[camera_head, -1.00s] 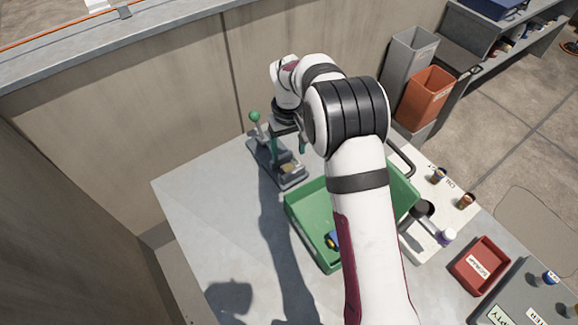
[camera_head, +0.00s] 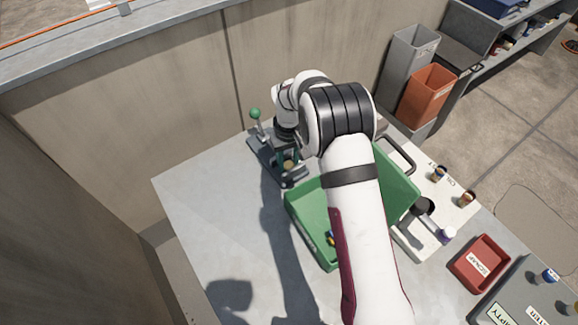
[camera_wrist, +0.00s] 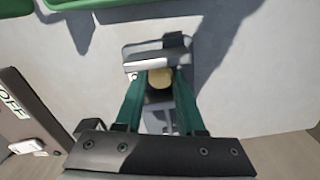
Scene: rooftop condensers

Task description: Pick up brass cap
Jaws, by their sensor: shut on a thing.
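The brass cap (camera_wrist: 160,78) is a round, dull yellow piece between the tips of my gripper's green fingers in the wrist view. My gripper (camera_wrist: 158,84) is shut on it, with a finger at each side. In the head view my gripper (camera_head: 287,160) is low over the grey fixture with the green-knobbed lever (camera_head: 255,113). The cap also shows there (camera_head: 289,165), small and partly hidden by the fingers. I cannot tell whether the cap is lifted clear of the fixture.
A green bin (camera_head: 307,226) stands close to the right of the fixture, partly behind my arm. A white board with small bottles (camera_head: 438,174), a red tray (camera_head: 481,264) and a grey tray (camera_head: 520,290) lie farther right. The table's left part is bare.

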